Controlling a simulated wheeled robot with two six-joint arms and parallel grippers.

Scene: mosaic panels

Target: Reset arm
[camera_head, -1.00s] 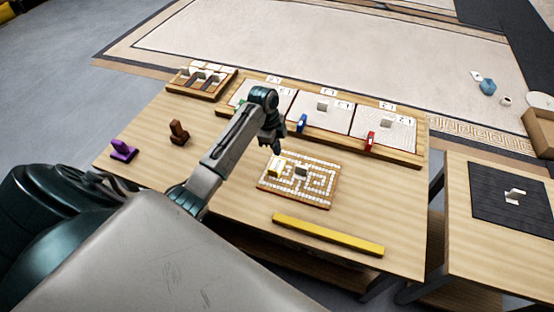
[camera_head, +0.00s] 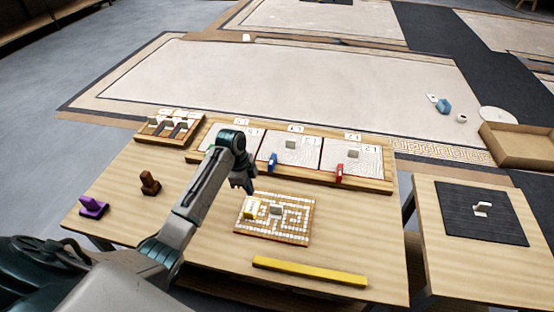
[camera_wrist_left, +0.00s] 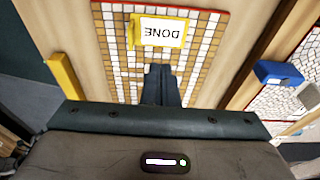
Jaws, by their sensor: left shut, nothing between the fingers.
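My left arm reaches in from the left over the wooden table (camera_head: 200,262). Its gripper (camera_head: 249,188) points down, shut and empty, just above the far edge of a mosaic panel (camera_head: 297,237) with a white and tan maze pattern. In the left wrist view the closed fingers (camera_wrist_left: 161,88) show over the panel's tiles. A "DONE" sign with a yellow edge (camera_wrist_left: 160,32) stands on the panel, and it also shows in the head view (camera_head: 250,208). A grey block (camera_head: 276,211) sits beside it. My right gripper is not in view.
A long tray (camera_head: 375,184) holds several numbered panels, with a blue object (camera_head: 272,162) and a red object (camera_head: 339,173) at its front. A yellow bar (camera_head: 310,271) lies near the front edge. Brown (camera_head: 150,183) and purple (camera_head: 93,206) pieces stand left. A side table (camera_head: 440,262) is right.

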